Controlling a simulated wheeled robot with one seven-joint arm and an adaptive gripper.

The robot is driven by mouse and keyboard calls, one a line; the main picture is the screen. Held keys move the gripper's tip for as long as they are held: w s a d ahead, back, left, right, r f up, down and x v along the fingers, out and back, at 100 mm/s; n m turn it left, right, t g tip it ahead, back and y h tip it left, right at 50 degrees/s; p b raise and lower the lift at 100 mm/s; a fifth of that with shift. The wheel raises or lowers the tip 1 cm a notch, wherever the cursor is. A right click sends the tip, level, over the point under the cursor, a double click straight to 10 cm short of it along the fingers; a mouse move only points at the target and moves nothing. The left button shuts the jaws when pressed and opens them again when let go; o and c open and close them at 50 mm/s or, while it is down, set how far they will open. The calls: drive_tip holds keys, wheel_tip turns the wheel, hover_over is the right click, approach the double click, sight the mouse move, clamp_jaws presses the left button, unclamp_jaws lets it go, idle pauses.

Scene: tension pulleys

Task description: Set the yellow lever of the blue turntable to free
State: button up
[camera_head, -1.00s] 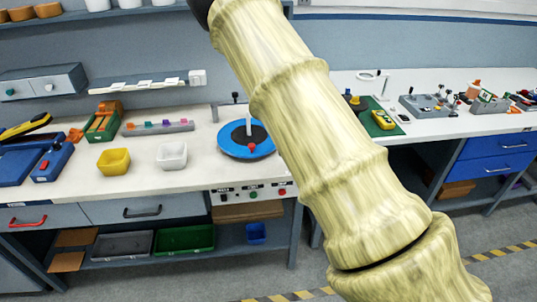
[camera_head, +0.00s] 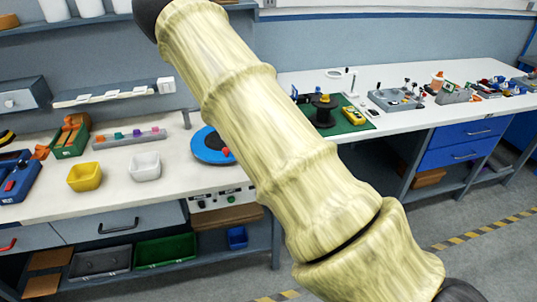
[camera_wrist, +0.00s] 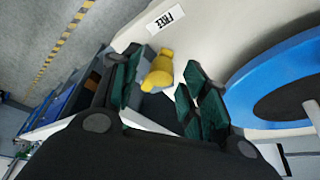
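The blue turntable (camera_head: 208,147) stands on the white bench in the head view, its right side hidden behind my arm. In the wrist view its blue rim (camera_wrist: 262,75) and dark centre (camera_wrist: 290,98) fill the right side. The yellow lever (camera_wrist: 159,73) shows in the wrist view, beside the turntable. My gripper (camera_wrist: 162,62) has its dark green finger pads apart, one on each side of the lever; I cannot tell whether either touches it. A white label reading FREE (camera_wrist: 165,18) lies just beyond the lever. The head view shows neither lever nor gripper.
A yellow bin (camera_head: 85,177) and a white bin (camera_head: 145,167) stand left of the turntable. A green mat (camera_head: 356,124) with a black spool (camera_head: 323,113) lies on the right bench. A red knob (camera_head: 226,153) sits near the turntable's front.

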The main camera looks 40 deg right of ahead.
drive_tip(key=shift+a+r, duration=0.1)
drive_tip(key=shift+a, duration=0.05)
drive_tip(key=shift+r, duration=0.25)
drive_tip(key=v, duration=1.1)
drive_tip(key=shift+a+r, duration=0.1)
